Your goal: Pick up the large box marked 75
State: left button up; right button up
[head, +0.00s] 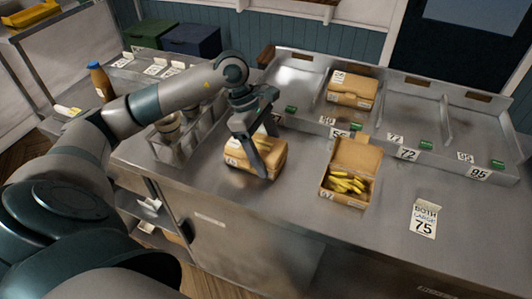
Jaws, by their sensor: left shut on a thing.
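My left gripper (257,160) reaches down from the left arm and is shut on a closed brown cardboard box (272,163) on the steel counter. The gripper covers part of the box's top and front; a pale label shows at its left end, but I cannot read its number. A white card (424,218) on the counter at the right reads "BOTH LARGE 75". My right gripper is out of view.
An open box of yellow fries (346,184) stands to the right of the held box. Another closed box (352,88) sits in the divided steel tray (300,59) behind. A metal caddy (184,150) stands left of the gripper. Counter around the card is clear.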

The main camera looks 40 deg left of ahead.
pick_arm(q)
notch_tip(320, 180, up, 3)
jog(key=shift+f+p, duration=0.15)
jog(key=shift+p, duration=0.25)
jog(key=d+r+p, duration=0.4)
jog(key=d+r, duration=0.4)
jog(key=d, duration=0.3)
jog(key=shift+s+d, duration=0.3)
jog(key=shift+s, duration=0.15)
jog(key=shift+f, duration=0.15)
